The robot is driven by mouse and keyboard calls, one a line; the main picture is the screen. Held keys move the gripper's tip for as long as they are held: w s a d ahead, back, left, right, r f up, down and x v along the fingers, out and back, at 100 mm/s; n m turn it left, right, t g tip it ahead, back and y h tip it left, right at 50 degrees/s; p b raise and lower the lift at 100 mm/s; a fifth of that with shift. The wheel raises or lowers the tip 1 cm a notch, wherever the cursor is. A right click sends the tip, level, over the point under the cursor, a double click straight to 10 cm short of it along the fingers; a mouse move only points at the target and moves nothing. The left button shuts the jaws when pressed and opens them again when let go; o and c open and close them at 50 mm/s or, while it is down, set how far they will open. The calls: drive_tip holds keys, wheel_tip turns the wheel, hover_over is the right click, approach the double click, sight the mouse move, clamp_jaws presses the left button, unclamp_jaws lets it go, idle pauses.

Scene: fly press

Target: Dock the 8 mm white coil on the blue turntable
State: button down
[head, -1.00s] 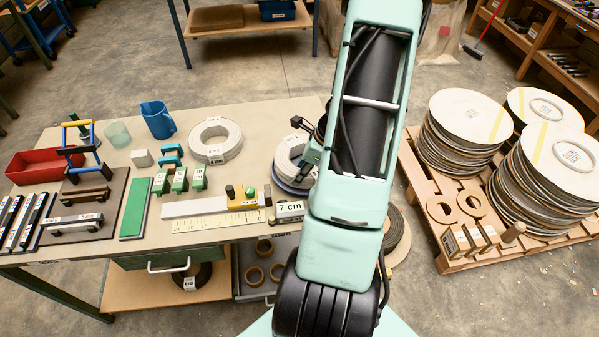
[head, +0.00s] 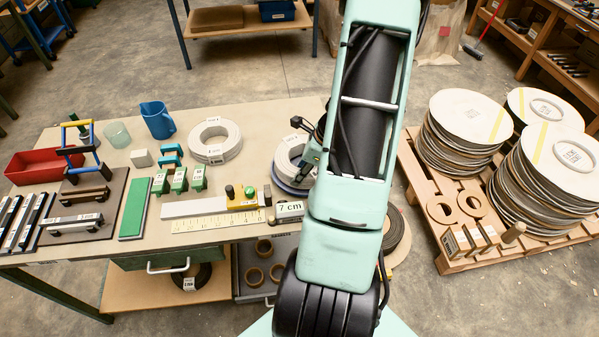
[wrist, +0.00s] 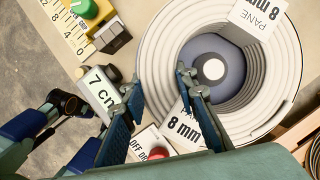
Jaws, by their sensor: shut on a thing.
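The white coil (wrist: 283,80) labelled 8 mm fills the upper right of the wrist view. My gripper (wrist: 158,76) is shut on its near-left wall, one finger outside the ring and one inside the hole. The blue turntable (wrist: 232,72) shows through the hole, with a pale round centre (wrist: 213,69). In the head view, the held coil (head: 284,158) is partly behind my arm, with the turntable's blue edge (head: 288,188) below it. My fingers are hidden there. I cannot tell whether the coil rests fully on the turntable.
Close to the gripper are a 7 cm block (wrist: 100,88), a box with a red button (wrist: 158,150) and a ruler (head: 215,222). Another white coil (head: 216,140) lies to the left on the table. A pallet (head: 455,262) with stacked discs stands at right.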

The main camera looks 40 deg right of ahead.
drive_tip(key=shift+f+b, duration=0.4)
drive_tip(key=shift+b, duration=0.05)
drive_tip(key=c, duration=1.8)
unclamp_jaws()
drive_tip(key=shift+p+v, duration=2.75)
drive_tip(key=shift+v, duration=1.3)
drive_tip(key=shift+p+v, duration=0.6)
drive_tip(key=shift+v, duration=0.85)
